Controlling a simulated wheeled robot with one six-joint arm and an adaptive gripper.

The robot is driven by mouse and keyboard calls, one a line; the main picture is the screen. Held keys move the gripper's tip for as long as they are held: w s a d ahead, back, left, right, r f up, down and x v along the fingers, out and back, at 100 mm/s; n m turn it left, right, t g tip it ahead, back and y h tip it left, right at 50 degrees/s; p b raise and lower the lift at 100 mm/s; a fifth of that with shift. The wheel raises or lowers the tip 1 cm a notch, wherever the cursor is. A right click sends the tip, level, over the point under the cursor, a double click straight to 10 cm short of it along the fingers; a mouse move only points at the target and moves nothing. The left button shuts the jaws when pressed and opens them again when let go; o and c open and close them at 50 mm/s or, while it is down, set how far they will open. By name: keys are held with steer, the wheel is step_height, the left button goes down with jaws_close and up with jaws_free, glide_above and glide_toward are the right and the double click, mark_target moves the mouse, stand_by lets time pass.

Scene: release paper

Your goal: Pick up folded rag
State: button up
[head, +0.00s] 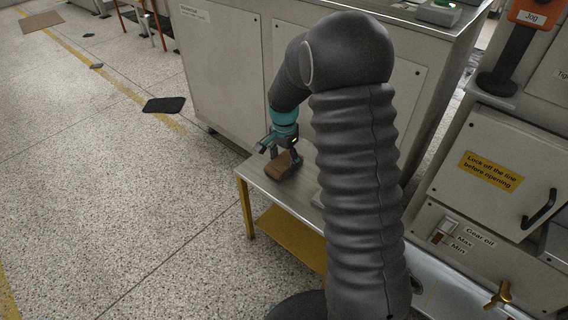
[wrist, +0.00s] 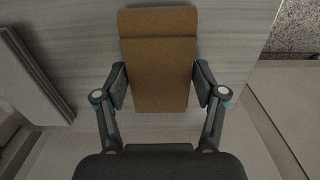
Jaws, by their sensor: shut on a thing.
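The folded rag (head: 279,166) is a brown, flat rectangular bundle at the left end of a small grey-topped bench. It also shows in the wrist view (wrist: 158,60), with a fold line across its upper part. My gripper (head: 282,152) is over the rag at the bench. In the wrist view its two dark fingers (wrist: 159,85) press on the rag's left and right sides, so it is shut on the rag. I cannot tell whether the rag is touching the bench top or slightly above it.
The bench (head: 258,181) has yellow legs and a yellow lower shelf. A grey cabinet (head: 225,70) stands close behind it. A machine panel (head: 490,165) stands at the right. Floor at the left is mostly clear.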

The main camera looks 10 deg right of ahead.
mark_target(285, 160)
steer(key=shift+r, duration=0.5)
step_height(285, 160, up, 4)
steer(key=shift+d+f, duration=0.15)
steer(key=shift+f, duration=0.05)
steer(key=s+d+r, duration=0.6)
steer(key=d, duration=0.3)
steer(key=shift+s+d+r, duration=0.15)
steer(key=shift+s+r, duration=0.05)
steer(key=shift+s, duration=0.1)
